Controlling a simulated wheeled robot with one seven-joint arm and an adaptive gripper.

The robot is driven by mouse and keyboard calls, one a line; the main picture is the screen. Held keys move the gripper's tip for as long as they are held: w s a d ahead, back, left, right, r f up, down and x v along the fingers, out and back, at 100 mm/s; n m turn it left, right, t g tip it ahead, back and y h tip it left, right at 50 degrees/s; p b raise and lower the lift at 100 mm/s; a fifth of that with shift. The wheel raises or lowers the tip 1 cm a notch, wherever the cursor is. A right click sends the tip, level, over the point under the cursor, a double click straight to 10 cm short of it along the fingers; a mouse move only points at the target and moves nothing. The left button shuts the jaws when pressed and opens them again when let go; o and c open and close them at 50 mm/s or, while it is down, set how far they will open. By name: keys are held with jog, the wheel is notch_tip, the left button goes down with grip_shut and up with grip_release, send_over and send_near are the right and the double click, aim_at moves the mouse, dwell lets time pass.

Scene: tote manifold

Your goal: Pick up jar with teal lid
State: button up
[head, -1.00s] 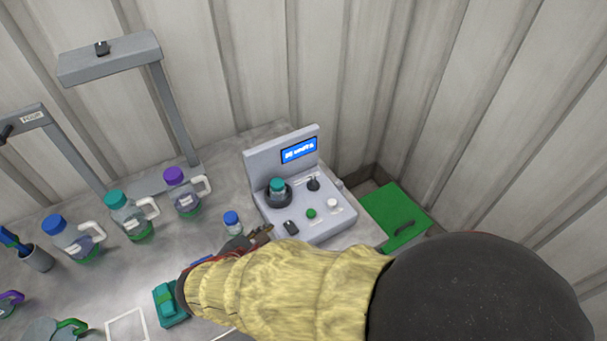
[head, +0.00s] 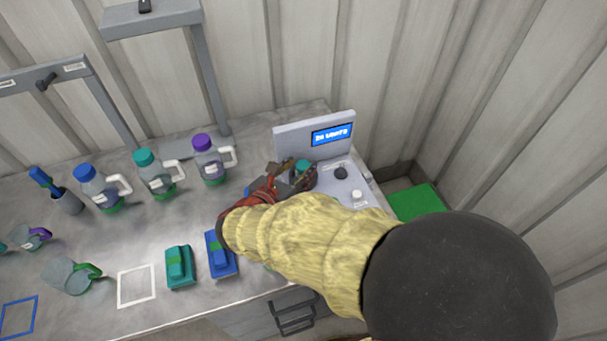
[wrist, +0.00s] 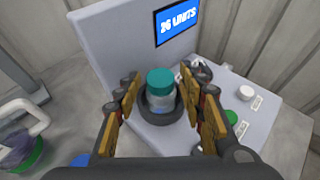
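The jar with a teal lid (wrist: 160,88) stands upright in a dark round holder (wrist: 162,114) on the grey machine, seen in the wrist view. In the head view its teal lid (head: 303,167) shows beside my gripper (head: 293,172), which partly hides the jar. In the wrist view my gripper (wrist: 168,108) is open, with one finger to each side of the jar and visible gaps between. The fingers do not appear to touch it.
The grey machine (head: 290,143) has a blue screen (head: 332,134), a dark knob and a white button (head: 357,195). Jugs with blue (head: 101,190), teal (head: 155,175) and purple (head: 210,160) lids stand to the left. A blue-lidded item (wrist: 80,160) is close to my gripper.

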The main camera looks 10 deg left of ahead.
aim_at(302, 167)
jog(key=b+x, duration=0.1)
jog(key=x, duration=0.2)
jog(key=shift+f, duration=0.25)
jog(key=c, duration=0.3)
jog(key=c, duration=0.7)
